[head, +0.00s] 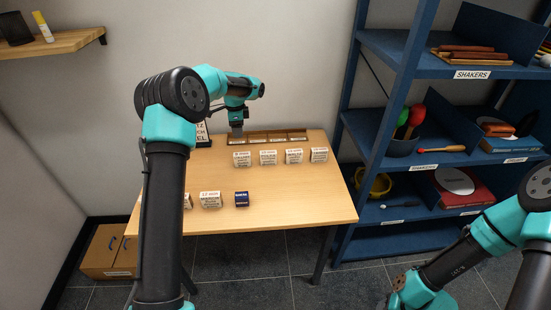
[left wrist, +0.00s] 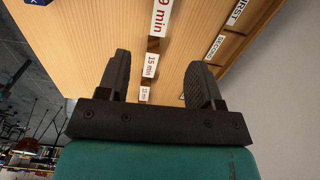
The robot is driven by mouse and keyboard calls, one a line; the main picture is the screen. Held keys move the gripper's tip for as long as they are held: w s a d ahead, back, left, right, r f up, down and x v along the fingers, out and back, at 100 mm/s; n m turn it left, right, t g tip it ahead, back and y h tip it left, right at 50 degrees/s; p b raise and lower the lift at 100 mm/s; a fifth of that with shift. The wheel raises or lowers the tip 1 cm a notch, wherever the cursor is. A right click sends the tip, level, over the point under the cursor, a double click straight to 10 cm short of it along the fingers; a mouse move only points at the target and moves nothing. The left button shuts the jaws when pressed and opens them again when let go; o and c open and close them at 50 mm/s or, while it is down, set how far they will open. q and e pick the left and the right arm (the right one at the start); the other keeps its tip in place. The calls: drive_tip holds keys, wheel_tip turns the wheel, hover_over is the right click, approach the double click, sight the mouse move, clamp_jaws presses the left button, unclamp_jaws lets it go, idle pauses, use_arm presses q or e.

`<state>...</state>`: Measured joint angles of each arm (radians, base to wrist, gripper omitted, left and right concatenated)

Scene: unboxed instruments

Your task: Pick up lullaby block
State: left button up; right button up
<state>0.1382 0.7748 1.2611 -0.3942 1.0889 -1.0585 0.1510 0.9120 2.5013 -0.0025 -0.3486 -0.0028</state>
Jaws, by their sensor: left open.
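Small blocks with white labels stand on the wooden table (head: 290,190). The head view shows a back row with blocks such as the left one (head: 242,159) and the right one (head: 319,155), and a front row with a white-labelled block (head: 210,199) and a dark blue block (head: 242,199). The print is too small to tell which is the lullaby block. My left gripper (head: 237,132) is over the table's back left, by the slotted tray. In the left wrist view it (left wrist: 157,75) is open and empty, with labels such as "15 min" (left wrist: 152,65) beyond the fingers.
A brown slotted tray (head: 262,138) lies along the table's back edge; its slots carry labels such as "SECOND" (left wrist: 215,47). A sign (head: 202,133) stands at back left. A blue shelf (head: 386,60) rises right of the table. The table's right front is clear.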

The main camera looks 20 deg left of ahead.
sight(242, 153)
use_arm(q)
drive_tip(key=shift+w+r, duration=0.1)
drive_tip(key=shift+w, duration=0.3)
wheel_tip(242, 153, down, 12)
drive_tip(key=shift+f, duration=0.15)
idle(0.4)
